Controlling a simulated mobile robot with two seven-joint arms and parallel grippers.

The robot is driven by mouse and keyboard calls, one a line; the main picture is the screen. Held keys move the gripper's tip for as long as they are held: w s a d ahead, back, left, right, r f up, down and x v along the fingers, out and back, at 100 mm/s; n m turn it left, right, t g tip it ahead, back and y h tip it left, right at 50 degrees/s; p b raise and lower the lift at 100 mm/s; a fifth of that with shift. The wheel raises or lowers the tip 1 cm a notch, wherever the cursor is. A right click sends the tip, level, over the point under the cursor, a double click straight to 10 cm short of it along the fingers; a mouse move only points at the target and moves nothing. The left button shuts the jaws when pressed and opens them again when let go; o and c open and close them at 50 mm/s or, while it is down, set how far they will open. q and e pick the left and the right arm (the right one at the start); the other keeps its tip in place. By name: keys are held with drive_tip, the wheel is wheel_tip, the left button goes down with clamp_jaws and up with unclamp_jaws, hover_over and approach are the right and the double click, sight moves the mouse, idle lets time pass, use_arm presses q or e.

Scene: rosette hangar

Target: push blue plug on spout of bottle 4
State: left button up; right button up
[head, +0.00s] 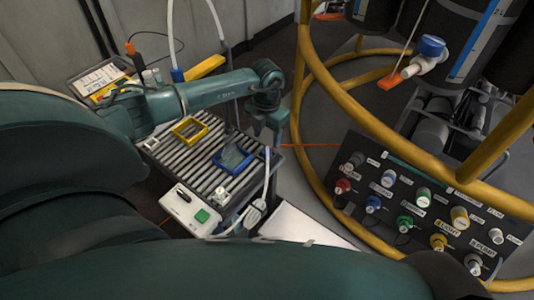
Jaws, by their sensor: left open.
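A black bottle (487,38) with a blue strip stands at the upper right inside the yellow frame. A white fitting (431,62) sticks out from its side, with a round blue cap (431,46) on top and an orange piece (389,81) at its outer end. I cannot tell whether the blue cap is the plug, and no bottle number is readable. My left gripper (268,143) is open, points down over the right edge of the slatted table, and is well left of the fitting. Nothing shows between its fingers. My right gripper is not in view.
Curved yellow rails (348,103) stand between my left gripper and the bottle. A dark panel (398,160) with several coloured knobs lies below.

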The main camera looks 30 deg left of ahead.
sight(267, 151)
use_arm(q)
drive_tip(key=f, duration=0.5)
drive_tip(key=shift+s+d+f, duration=0.1)
drive_tip(key=shift+s+d, duration=0.1)
drive_tip(key=shift+s, duration=0.1)
drive_tip(key=shift+c, duration=0.2)
drive_tip(key=c, duration=1)
wheel_tip(267, 151, up, 10)
drive_tip(key=shift+r+p, duration=0.1)
drive_tip(key=shift+p, duration=0.2)
